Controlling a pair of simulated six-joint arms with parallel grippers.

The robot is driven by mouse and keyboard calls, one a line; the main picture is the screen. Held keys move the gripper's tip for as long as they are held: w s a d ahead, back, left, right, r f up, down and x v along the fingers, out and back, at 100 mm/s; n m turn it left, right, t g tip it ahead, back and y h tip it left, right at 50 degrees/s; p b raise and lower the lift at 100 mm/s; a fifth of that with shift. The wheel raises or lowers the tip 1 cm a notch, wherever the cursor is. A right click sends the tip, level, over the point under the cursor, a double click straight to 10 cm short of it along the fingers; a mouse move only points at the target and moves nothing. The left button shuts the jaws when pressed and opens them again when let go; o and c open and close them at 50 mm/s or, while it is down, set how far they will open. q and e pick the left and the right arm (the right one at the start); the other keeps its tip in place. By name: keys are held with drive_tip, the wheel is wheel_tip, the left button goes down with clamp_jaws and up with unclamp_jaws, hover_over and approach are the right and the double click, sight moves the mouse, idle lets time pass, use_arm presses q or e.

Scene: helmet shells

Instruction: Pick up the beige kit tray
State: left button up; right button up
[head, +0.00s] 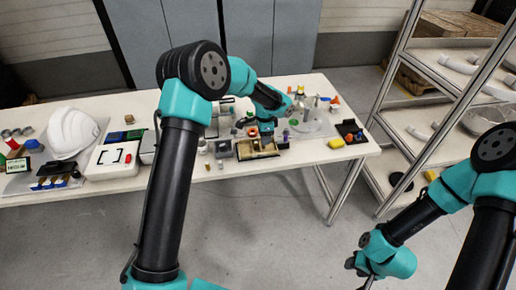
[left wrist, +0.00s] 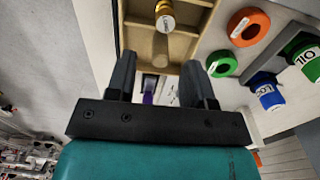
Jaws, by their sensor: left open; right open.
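The beige kit tray (head: 262,153) sits on the white table near its front edge in the head view. In the left wrist view the tray (left wrist: 186,34) is at the top, with compartments and a gold labelled cylinder (left wrist: 165,14) in it. My left gripper (head: 267,126) is above the tray's back part, pointing down, and partly hides it. Its fingers (left wrist: 160,78) are apart, one on each side of the tray's near end in that picture, and nothing is held. I cannot tell whether they touch the tray. My right gripper (head: 364,276) is open over the floor, away from the table.
An orange ring (left wrist: 248,27), a green ring (left wrist: 221,64) and labelled bottles stand beside the tray. A yellow block (head: 323,155) and a dark holder (head: 350,131) are to its right. A white helmet (head: 73,133) is far left. A shelf rack (head: 432,110) stands right.

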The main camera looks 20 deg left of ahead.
use_arm(q)
drive_tip(key=shift+f, duration=1.35)
drive_tip(key=shift+c, duration=0.4)
clamp_jaws()
